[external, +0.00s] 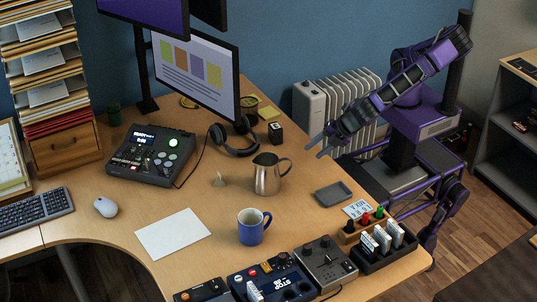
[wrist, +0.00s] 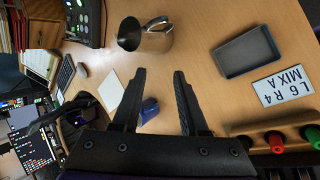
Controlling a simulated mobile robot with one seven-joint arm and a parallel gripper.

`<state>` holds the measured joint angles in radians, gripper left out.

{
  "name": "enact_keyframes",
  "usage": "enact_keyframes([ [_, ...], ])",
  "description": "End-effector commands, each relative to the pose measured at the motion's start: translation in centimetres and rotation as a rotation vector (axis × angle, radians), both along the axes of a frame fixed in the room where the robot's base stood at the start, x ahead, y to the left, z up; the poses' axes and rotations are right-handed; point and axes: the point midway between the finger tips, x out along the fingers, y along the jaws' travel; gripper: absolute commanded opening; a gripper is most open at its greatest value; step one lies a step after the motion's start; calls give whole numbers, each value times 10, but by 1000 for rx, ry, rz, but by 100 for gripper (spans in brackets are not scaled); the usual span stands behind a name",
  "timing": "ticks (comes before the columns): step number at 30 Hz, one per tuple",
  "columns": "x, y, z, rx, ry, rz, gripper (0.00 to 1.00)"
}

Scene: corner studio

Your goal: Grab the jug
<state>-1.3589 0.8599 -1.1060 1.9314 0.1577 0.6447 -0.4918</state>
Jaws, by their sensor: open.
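The jug (external: 267,175) is a shiny metal pitcher standing upright on the wooden desk, its handle toward the right in the external view. In the wrist view the jug (wrist: 136,36) is near the top, left of centre, with its handle at its upper right. My gripper (external: 322,147) is to the right of the jug, above the desk's right edge, apart from it. In the wrist view my gripper (wrist: 160,75) has its two dark fingers spread, with nothing held between them.
A blue mug (external: 251,228) stands in front of the jug. A grey tray (external: 333,194) lies to its right, near a label plate (external: 356,209). Headphones (external: 234,139) and a small dark cube (external: 275,133) are behind. Control boxes (external: 325,264) line the front edge.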

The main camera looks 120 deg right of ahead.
Motion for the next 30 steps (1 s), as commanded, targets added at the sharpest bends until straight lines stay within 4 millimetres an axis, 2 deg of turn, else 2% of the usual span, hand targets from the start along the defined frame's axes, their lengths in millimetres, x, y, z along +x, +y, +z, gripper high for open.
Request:
enact_keyframes([
  [1,-15,-6,-8,-64,55,82,43],
  [3,-28,-11,-17,-129,114,174,43],
  [8,-39,-21,-29,-195,176,267,43],
  [11,-35,-29,-40,-199,181,271,43],
  [21,-10,-71,-96,-196,179,266,43],
  [25,-2,-81,-110,-195,178,268,43],
  [30,2,-87,-118,-194,177,271,43],
])
